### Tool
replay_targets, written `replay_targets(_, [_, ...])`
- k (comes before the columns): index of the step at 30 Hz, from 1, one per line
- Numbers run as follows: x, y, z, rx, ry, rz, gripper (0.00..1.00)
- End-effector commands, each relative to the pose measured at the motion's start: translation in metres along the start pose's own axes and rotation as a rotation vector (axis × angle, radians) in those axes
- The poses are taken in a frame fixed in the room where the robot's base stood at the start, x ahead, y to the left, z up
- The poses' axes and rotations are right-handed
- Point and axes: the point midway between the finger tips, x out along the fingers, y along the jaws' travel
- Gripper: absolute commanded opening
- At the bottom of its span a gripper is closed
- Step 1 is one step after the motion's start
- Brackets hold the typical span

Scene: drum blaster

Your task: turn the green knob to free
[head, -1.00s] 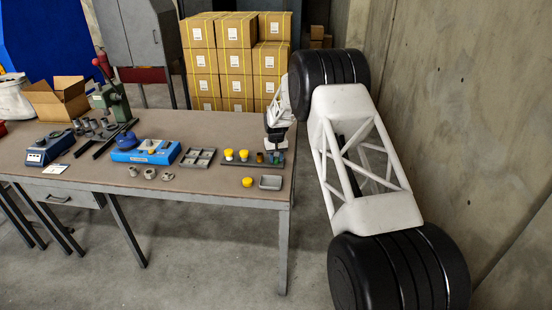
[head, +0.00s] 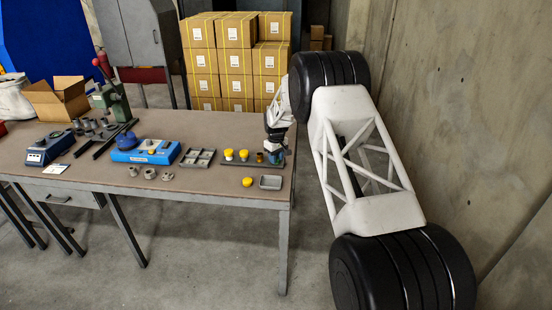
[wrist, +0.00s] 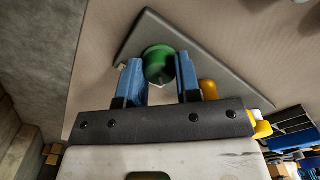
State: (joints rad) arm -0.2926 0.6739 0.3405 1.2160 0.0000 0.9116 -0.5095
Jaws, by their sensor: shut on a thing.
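The green knob (wrist: 158,65) stands on a long grey plate (wrist: 215,60) in the wrist view. My gripper (wrist: 158,72) has its two blue fingers on either side of the knob and is shut on it. The knob's marking or setting does not show. In the head view my gripper (head: 276,156) is at the right end of the same plate (head: 237,164), and the knob is hidden or too small to make out there.
Two yellow knobs (head: 236,154) and a brownish one (head: 260,157) stand along the plate left of my gripper. A loose yellow piece (head: 247,182) and a small grey tray (head: 271,182) lie in front. A divided tray (head: 197,157) and blue device (head: 147,151) are farther left.

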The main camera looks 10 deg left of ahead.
Motion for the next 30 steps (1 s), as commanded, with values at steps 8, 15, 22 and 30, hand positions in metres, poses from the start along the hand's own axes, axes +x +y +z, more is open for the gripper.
replay_targets(8, [-0.001,0.000,0.000,0.001,0.000,0.000,0.47])
replay_targets(15, [0.000,0.000,0.000,0.001,0.000,0.000,0.57])
replay_targets(22, [-0.004,0.000,0.000,0.002,0.001,0.000,0.57])
replay_targets(30, [-0.028,0.000,-0.001,0.001,0.002,0.001,0.57])
